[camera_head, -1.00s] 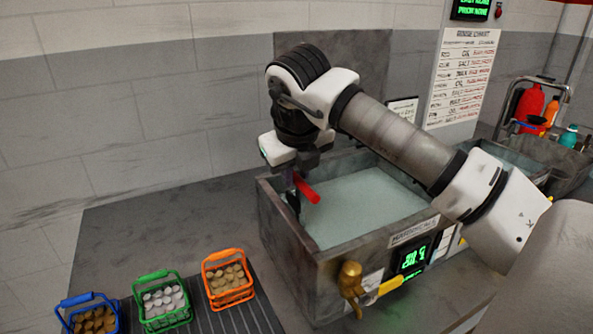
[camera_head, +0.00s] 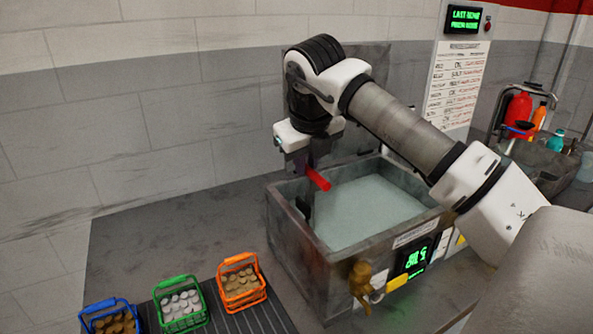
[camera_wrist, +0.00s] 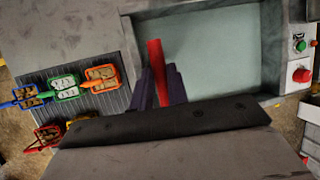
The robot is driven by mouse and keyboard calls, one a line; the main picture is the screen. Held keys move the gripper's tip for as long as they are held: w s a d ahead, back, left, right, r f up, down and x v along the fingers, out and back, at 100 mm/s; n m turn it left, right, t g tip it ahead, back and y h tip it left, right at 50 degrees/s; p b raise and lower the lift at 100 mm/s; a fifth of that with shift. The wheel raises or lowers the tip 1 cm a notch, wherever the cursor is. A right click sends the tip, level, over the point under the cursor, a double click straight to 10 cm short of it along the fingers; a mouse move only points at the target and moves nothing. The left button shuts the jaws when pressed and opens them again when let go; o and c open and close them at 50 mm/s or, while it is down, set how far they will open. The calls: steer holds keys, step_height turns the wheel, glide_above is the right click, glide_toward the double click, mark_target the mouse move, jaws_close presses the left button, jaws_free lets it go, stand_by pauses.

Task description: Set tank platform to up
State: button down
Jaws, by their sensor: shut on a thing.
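The grey tank (camera_head: 290,230) stands on the bench, filled with pale blue-green liquid (camera_head: 370,210). A red handle (camera_head: 318,179) sticks out at the tank's left rim, above a dark slot or bracket. My gripper (camera_head: 302,168) points down over that rim and is shut on the red handle. In the wrist view, my gripper's dark fingers (camera_wrist: 158,88) close around the red handle (camera_wrist: 156,60) beside the liquid. The platform itself cannot be made out under the liquid.
Blue (camera_head: 108,318), green (camera_head: 180,303) and orange (camera_head: 240,282) baskets of small round parts stand on a ribbed mat left of the tank. A brass tap (camera_head: 361,280) and green display (camera_head: 415,257) are on the tank's front. Another basin with bottles stands at right.

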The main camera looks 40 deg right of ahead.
step_height(320, 180, up, 7)
steer(key=shift+w+r+p, duration=0.1)
steer(key=shift+p, duration=0.9)
steer(key=c, duration=1.4)
jaws_free()
steer(key=shift+o, duration=0.2)
steer(key=shift+f, duration=0.2)
